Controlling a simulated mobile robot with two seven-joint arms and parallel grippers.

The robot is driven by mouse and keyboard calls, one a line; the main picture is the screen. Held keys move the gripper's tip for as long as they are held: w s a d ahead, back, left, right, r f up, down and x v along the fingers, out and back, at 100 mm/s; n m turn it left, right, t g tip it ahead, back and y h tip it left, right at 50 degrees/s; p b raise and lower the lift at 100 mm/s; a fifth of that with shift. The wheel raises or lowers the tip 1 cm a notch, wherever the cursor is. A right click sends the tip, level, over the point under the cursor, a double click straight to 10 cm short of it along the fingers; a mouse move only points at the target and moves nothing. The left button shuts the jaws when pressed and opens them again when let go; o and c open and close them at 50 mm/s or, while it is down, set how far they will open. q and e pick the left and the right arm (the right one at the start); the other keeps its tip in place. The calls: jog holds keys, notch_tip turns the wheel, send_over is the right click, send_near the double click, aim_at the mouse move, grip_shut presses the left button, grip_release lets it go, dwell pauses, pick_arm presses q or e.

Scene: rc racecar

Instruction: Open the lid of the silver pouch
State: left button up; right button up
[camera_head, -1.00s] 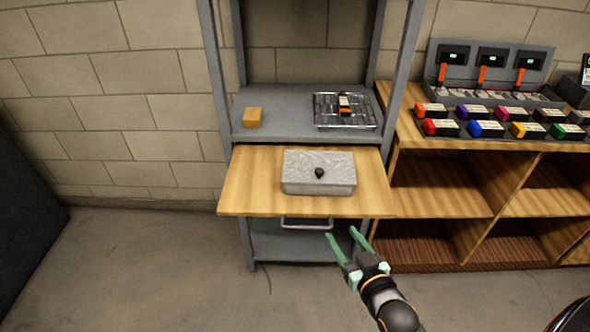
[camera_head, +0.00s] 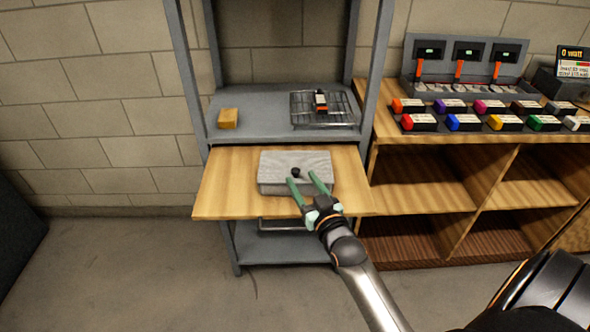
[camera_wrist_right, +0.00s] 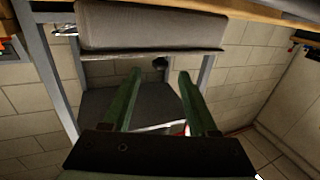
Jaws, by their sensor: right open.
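The silver pouch (camera_head: 270,182) is a grey box-like case with a flat lid, lying on the wooden pull-out board in the head view. A small black knob (camera_head: 296,173) sits on its lid. My right gripper (camera_head: 303,181) is open, with its green fingers overlapping the pouch's front right part and tips close to the knob. In the right wrist view, the pouch (camera_wrist_right: 150,25) is at the top, and a small dark piece, likely the knob (camera_wrist_right: 160,62), shows between and beyond the open fingers (camera_wrist_right: 160,80). Contact cannot be told. My left gripper is out of view.
The wooden board (camera_head: 225,190) juts from a grey metal rack. Above it, the shelf (camera_head: 260,117) holds a yellow block (camera_head: 228,118) and a wire tray (camera_head: 325,120). At right, a wooden cabinet (camera_head: 420,168) carries chargers and several coloured batteries. The board's left side is clear.

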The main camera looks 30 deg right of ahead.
aim_at(297, 172)
jog(key=shift+w+d, duration=0.25)
jog(key=shift+w, duration=1)
jog(key=shift+w+d, duration=0.25)
jog(key=shift+w, duration=1)
grip_shut()
